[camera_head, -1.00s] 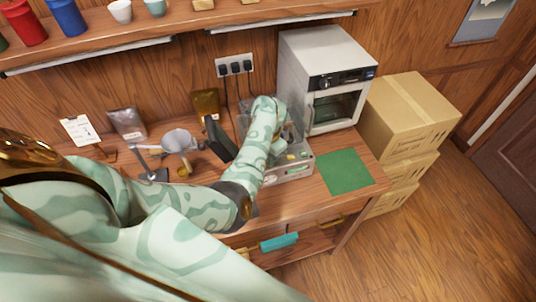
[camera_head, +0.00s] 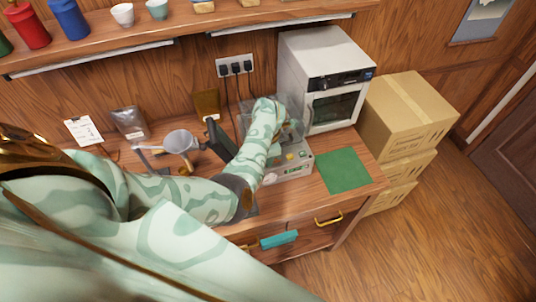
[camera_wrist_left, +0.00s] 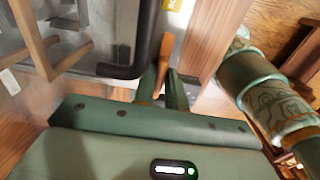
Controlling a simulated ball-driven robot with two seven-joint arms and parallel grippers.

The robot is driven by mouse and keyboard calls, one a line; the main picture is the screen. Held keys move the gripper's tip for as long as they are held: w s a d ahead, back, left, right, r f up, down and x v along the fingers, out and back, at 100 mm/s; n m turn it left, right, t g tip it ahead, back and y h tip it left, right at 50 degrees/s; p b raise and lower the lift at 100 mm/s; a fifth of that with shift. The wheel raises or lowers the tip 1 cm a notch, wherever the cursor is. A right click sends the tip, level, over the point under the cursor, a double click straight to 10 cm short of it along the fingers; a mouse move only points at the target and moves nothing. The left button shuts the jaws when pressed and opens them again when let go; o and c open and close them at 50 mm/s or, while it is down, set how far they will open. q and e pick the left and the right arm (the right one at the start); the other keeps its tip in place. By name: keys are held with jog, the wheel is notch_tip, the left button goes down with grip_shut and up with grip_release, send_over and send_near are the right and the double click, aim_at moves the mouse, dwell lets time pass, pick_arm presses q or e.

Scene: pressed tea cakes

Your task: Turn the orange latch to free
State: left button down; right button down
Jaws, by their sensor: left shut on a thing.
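The orange latch (camera_wrist_left: 167,50) shows in the left wrist view as a narrow upright piece beside a black bar handle (camera_wrist_left: 142,45). My left gripper (camera_wrist_left: 165,86) is shut on the lower end of the latch, with its green fingers on either side. In the head view my patterned left arm reaches over the grey machine (camera_head: 296,168) on the bench and hides the latch. My right gripper is in neither view.
A white oven (camera_head: 305,65) stands right behind the machine, with cardboard boxes (camera_head: 405,115) beside the bench. A green mat (camera_head: 343,170) lies bare at the bench's right. A metal funnel (camera_head: 180,142) stands left of my arm. A teal bar (camera_head: 279,239) is at the bench front.

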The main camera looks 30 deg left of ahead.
pick_arm(q)
jog(key=c, duration=1.5)
grip_release()
jog(key=shift+w, duration=0.1)
jog(key=shift+r, duration=0.15)
notch_tip(320, 180, up, 16)
jog(key=p, duration=0.4)
jog(key=shift+d, duration=0.1)
